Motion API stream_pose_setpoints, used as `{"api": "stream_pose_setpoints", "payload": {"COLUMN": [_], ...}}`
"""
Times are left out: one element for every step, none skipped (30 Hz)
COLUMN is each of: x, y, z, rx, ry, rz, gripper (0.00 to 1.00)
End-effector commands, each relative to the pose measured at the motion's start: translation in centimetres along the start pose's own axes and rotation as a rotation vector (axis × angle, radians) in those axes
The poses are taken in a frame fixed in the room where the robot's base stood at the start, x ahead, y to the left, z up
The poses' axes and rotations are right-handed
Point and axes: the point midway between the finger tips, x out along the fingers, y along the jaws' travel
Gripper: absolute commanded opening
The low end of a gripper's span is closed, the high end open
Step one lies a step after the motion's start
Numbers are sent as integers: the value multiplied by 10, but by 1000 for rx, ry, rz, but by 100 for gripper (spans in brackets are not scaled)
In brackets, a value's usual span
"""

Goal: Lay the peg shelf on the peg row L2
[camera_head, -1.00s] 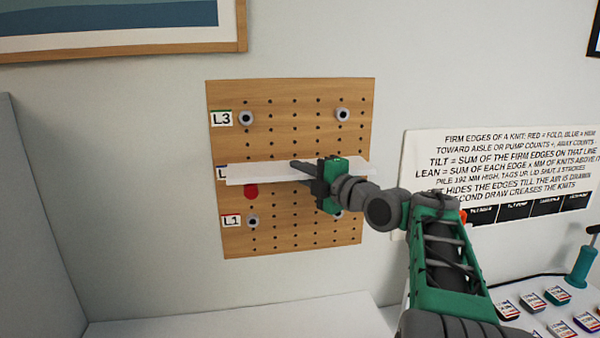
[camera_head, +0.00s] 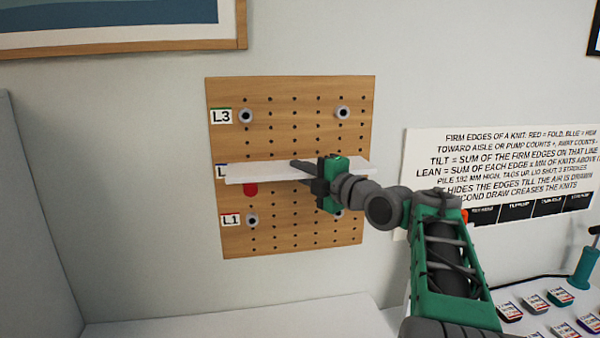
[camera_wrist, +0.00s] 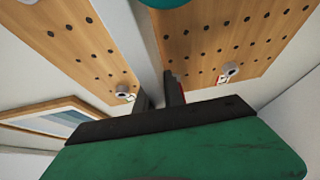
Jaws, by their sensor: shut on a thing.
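The white peg shelf (camera_head: 260,172) is held level in front of the pegboard (camera_head: 300,240), at the height of the middle row. Its left end covers most of the middle label (camera_head: 221,171), leaving only an "L" showing. My gripper (camera_head: 305,172) is shut on the shelf near its middle. In the wrist view the shelf (camera_wrist: 145,45) runs edge-on between the fingers (camera_wrist: 160,92). The pegs of the middle row are hidden, so I cannot tell whether the shelf touches them. Pegs show at row L3 (camera_head: 246,116) and row L1 (camera_head: 252,220).
A red spot (camera_head: 250,190) shows just below the shelf's left part. A white sign (camera_head: 500,170) hangs right of the board. Several small tagged items (camera_head: 535,303) and a green-handled tool (camera_head: 583,265) are on the surface at lower right. A framed picture (camera_head: 120,50) hangs upper left.

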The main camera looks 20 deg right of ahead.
Motion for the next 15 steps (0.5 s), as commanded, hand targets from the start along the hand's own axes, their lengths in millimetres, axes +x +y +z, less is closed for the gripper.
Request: {"api": "stream_pose_setpoints", "payload": {"x": [0, 0, 0, 0, 0, 0, 0, 0, 0, 0, 0, 0, 0, 0, 0], "y": [-1, -1, -1, -1, -1, -1, -1, -1, -1, -1, -1, -1, -1, -1, -1], "z": [0, 0, 0, 0, 0, 0, 0, 0, 0, 0, 0, 0, 0, 0, 0], "rx": [1, 1, 1, 1, 1, 1, 1, 1, 1, 1, 1, 1, 1, 1, 1], "ry": [0, 0, 0, 0, 0, 0, 0, 0, 0, 0, 0, 0, 0, 0, 0], "rz": [-2, -2, -2, -2, -2, -2, -2, -1, -1, -1, -1, -1, -1, -1, -1], "gripper": [13, 16, 19, 22, 24, 27, 30, 32, 35, 38, 38, 38, 38, 38, 38]}}
